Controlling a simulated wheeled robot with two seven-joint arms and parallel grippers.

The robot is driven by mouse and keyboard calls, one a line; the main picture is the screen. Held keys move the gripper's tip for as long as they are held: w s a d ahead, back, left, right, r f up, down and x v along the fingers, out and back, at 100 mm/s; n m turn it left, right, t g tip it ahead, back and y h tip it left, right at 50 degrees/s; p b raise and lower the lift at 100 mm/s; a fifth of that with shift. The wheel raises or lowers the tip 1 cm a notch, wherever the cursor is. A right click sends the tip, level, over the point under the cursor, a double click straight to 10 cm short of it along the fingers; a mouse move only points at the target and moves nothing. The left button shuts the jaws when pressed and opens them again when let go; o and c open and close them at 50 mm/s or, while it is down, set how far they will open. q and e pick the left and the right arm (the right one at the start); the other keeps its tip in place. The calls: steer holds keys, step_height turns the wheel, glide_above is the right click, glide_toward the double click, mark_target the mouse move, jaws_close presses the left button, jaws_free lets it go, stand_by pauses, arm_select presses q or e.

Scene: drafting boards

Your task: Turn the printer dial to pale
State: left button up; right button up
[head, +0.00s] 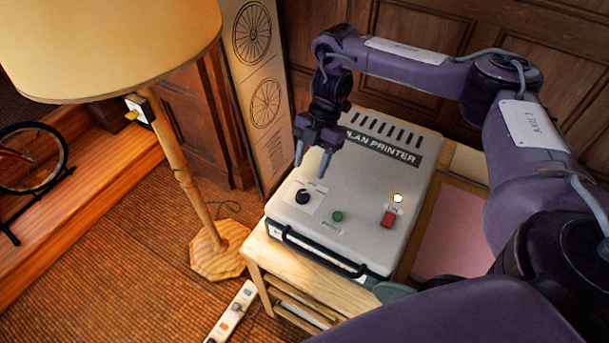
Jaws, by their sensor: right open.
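The grey plan printer (375,185) sits on a light wooden stand in the middle of the head view. Its black dial (303,196) is on the left of the top face, on a pale label plate whose markings are too small to read. My right gripper (312,166) hangs above and slightly behind the dial, fingers pointing down, open and empty. It appears apart from the dial. A green button (338,216) and a red switch (388,219) marked ON, with a lit lamp (397,198), are to the right of the dial. My left gripper is out of view.
A floor lamp (185,170) with a large shade stands at the left. A tall panel with wheel drawings (258,90) stands behind the printer. A power strip (233,312) lies on the floor in front. A pink sheet (452,230) lies right of the printer.

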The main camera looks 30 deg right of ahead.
mark_target(303, 191)
steer(key=f, duration=0.1)
steer(key=s+a+f, duration=0.1)
steer(key=a+f, duration=0.1)
steer(key=shift+s+f, duration=0.2)
steer(key=shift+s, duration=0.15)
steer(key=shift+a+f, duration=0.1)
steer(key=shift+f, duration=0.25)
steer(key=shift+x, duration=0.95)
steer(key=shift+w+f, duration=0.1)
steer(key=shift+w, duration=0.1)
steer(key=c, duration=1)
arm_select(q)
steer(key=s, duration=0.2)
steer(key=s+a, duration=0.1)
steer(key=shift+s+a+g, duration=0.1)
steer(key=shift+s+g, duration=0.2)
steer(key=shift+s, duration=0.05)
